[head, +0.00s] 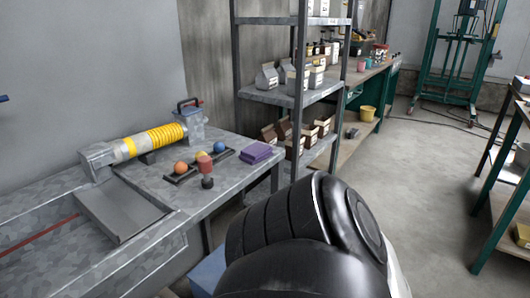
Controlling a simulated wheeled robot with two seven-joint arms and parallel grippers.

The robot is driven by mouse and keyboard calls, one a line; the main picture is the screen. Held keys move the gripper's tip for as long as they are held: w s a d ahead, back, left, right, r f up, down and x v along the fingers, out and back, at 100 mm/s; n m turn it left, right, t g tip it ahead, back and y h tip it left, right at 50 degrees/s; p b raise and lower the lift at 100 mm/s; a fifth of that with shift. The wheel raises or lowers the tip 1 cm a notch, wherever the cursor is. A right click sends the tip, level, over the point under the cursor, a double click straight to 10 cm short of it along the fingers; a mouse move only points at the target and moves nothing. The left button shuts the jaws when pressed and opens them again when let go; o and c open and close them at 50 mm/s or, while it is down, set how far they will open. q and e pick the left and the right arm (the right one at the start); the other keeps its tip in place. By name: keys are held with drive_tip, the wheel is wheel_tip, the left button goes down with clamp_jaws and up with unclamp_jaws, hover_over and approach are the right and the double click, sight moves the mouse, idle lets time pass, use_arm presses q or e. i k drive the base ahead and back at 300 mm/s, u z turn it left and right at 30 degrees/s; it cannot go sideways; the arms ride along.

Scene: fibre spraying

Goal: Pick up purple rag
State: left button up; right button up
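The purple rag (256,152) lies folded in a small flat stack on the grey metal table (222,180), near its right end. Nothing covers it. A black, rounded part of my own arm fills the bottom middle of the head view, in front of and below the table's right end. Neither of my grippers shows in this view, and nothing is seen touching the rag.
Left of the rag are a dark rack with coloured balls (181,168), a red-topped tool (206,170) and a yellow-banded cylinder (150,141). Metal shelves (283,98) rise behind the table's right end. Open floor (425,180) lies right.

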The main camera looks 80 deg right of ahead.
sight(253, 154)
drive_tip(key=z, duration=3.9)
drive_tip(key=i, duration=0.2)
